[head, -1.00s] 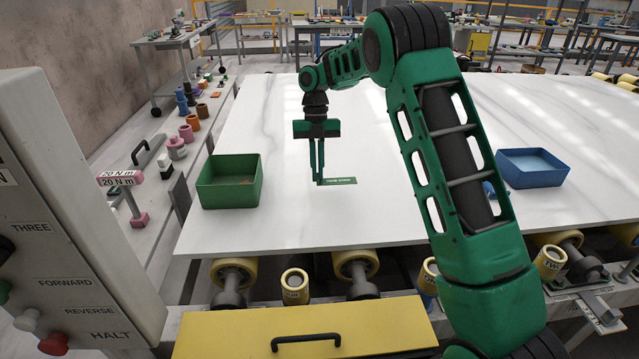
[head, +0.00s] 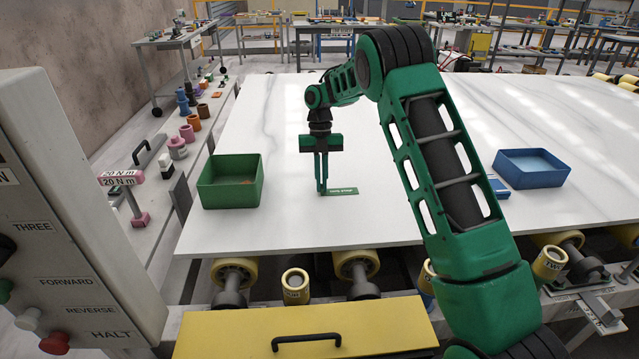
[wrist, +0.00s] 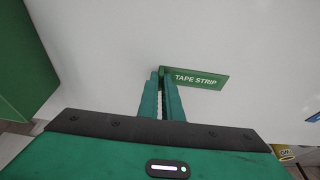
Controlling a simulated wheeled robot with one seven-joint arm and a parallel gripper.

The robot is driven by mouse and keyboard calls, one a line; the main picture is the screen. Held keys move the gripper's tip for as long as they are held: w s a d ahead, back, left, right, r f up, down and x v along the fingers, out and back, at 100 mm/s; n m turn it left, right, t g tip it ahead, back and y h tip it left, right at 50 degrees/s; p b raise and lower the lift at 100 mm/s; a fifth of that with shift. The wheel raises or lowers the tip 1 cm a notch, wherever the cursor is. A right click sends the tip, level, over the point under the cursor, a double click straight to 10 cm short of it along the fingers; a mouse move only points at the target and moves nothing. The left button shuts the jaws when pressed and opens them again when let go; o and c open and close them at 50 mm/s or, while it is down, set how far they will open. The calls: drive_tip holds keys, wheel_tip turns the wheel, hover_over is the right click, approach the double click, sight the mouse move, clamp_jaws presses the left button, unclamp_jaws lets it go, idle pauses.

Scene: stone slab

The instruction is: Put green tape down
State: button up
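The green tape strip (head: 344,191), a thin flat rectangle lettered "TAPE STRIP", is level at or just above the white stone slab (head: 275,226). I cannot tell whether it touches the slab. It also shows in the wrist view (wrist: 197,79). My gripper (head: 322,190) points down at the strip's left end. In the wrist view its two fingers (wrist: 161,72) converge on that end and look shut on it. The fingertips hide the strip's left edge.
A green bin (head: 230,200) stands left of my gripper on the slab. A blue bin (head: 531,182) stands at the right, with a small blue object (head: 498,188) beside it, partly behind my arm. The slab between the green bin and the strip is clear.

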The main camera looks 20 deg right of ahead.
drive_tip(key=o, duration=0.4)
drive_tip(key=shift+r, duration=0.1)
drive_tip(key=v, duration=1.2)
drive_tip(key=shift+d, duration=0.1)
